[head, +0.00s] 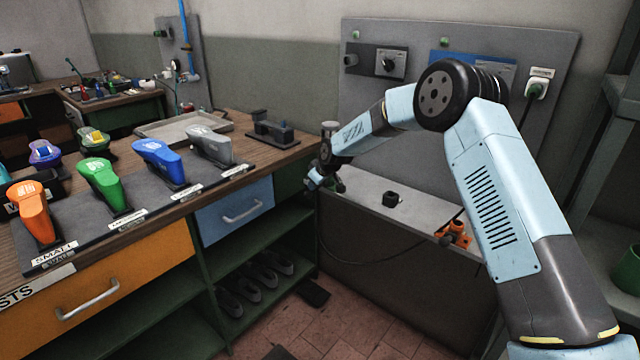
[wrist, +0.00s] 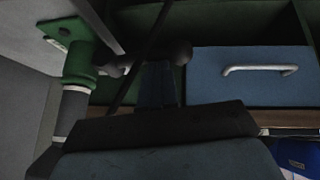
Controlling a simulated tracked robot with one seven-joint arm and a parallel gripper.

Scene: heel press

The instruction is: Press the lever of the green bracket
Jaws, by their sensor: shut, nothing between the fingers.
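The green bracket (head: 340,186) shows in the head view at the left end of the low grey bench, partly hidden by my gripper. In the wrist view the green bracket (wrist: 78,62) is at the upper left, with a flat plate and a collar around a grey post. A dark lever (wrist: 182,52) with a rounded end reaches right from beside the collar. My gripper (head: 313,183) is shut and empty beside the bracket. In the wrist view my gripper (wrist: 156,72) is close to the lever; I cannot tell whether they touch.
An orange bracket (head: 456,234) and a small black block (head: 392,199) are on the low bench. The wooden workbench on the left holds several coloured handled tools, above a blue drawer (head: 236,210). A grey wall panel (head: 420,130) stands behind my arm.

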